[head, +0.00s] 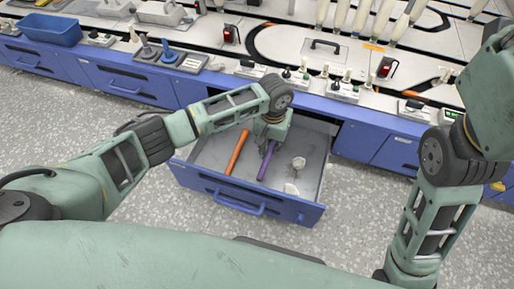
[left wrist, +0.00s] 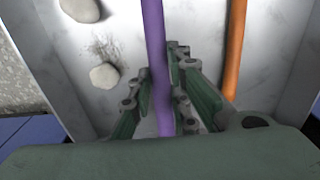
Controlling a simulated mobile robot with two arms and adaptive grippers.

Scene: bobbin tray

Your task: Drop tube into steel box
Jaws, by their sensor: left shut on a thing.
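A purple tube (head: 267,160) is in the open blue drawer (head: 262,204), whose inside is grey and metal-like. My left gripper (head: 266,143) reaches down into the drawer and is shut on the purple tube. In the left wrist view the purple tube (left wrist: 156,45) runs between the fingers of my left gripper (left wrist: 158,98). An orange tube (head: 237,152) lies beside it in the drawer; it also shows in the left wrist view (left wrist: 235,45). I see no separate steel box apart from this drawer. My right arm shows at the right, but its gripper is out of view.
Two whitish lumps (head: 298,163) lie in the drawer, right of the purple tube. A blue bin (head: 48,29) stands on the bench at far left. The bench top holds several switches, bobbins and fittings. The speckled floor before the drawer is clear.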

